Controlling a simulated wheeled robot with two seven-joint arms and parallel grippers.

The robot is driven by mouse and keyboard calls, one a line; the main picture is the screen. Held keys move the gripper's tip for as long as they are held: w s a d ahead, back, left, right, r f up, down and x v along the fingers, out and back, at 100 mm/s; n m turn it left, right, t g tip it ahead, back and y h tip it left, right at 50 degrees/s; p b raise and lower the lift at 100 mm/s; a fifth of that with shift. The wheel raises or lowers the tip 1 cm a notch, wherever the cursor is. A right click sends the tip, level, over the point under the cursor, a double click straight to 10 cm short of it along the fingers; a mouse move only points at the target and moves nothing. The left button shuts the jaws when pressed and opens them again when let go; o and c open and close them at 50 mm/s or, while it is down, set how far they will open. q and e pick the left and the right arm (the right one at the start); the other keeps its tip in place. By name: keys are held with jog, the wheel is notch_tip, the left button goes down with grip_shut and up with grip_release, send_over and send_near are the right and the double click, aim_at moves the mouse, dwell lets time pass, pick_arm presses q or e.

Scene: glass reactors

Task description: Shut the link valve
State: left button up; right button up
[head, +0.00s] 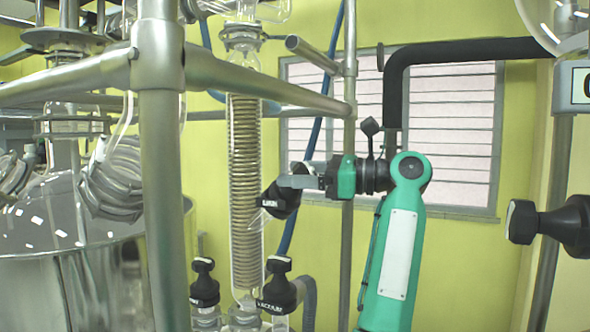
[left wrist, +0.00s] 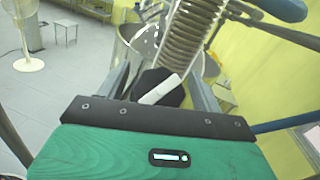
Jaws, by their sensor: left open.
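A black valve knob (head: 281,200) with a small white label, its lettering too small to read surely, sits beside the coiled glass condenser. I take it for the link valve. My left gripper (head: 290,182) is at this knob, its fingers reaching in from the right. In the left wrist view the black knob (left wrist: 163,87) with a white bar across its face lies between the two grey fingers (left wrist: 160,95). The fingers are open around it; I cannot tell if either touches it. My right gripper is not in view.
The coiled condenser (head: 245,190) stands close left of the knob. Two more black knobs (head: 204,284) (head: 279,286) are below. Metal frame poles (head: 162,200) and a large glass vessel (head: 70,220) fill the left. Another black knob (head: 560,225) is at the right.

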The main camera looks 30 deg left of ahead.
pick_arm(q)
jog(key=shift+s+a, duration=0.15)
jog(key=shift+a, duration=0.25)
jog(key=c, duration=1)
jog(key=shift+m+t, duration=0.3)
jog(key=shift+m, duration=0.1)
